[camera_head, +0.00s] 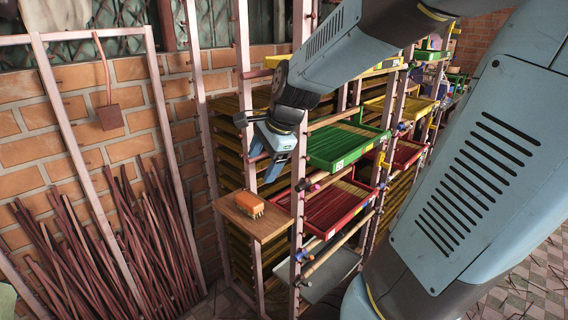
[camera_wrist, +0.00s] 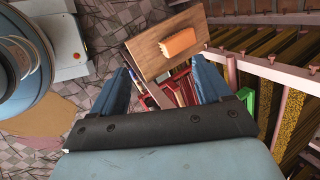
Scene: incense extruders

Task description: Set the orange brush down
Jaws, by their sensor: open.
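The orange brush (camera_head: 248,204) lies on a small wooden shelf (camera_head: 262,230) fixed to the side of the rack. My gripper (camera_head: 262,168) is open and empty, above the shelf and apart from the brush. In the wrist view the brush (camera_wrist: 179,43) rests on the wooden shelf (camera_wrist: 150,66), beyond the fingertips of my open gripper (camera_wrist: 160,75). Nothing is between the fingers at the brush's height.
The rack holds a green tray (camera_head: 335,158), a red tray (camera_head: 320,222) and a grey tray (camera_head: 330,275) to the right of my gripper. Brown sticks (camera_head: 90,240) lean against the brick wall at left. Rack posts (camera_head: 298,130) stand close to my gripper.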

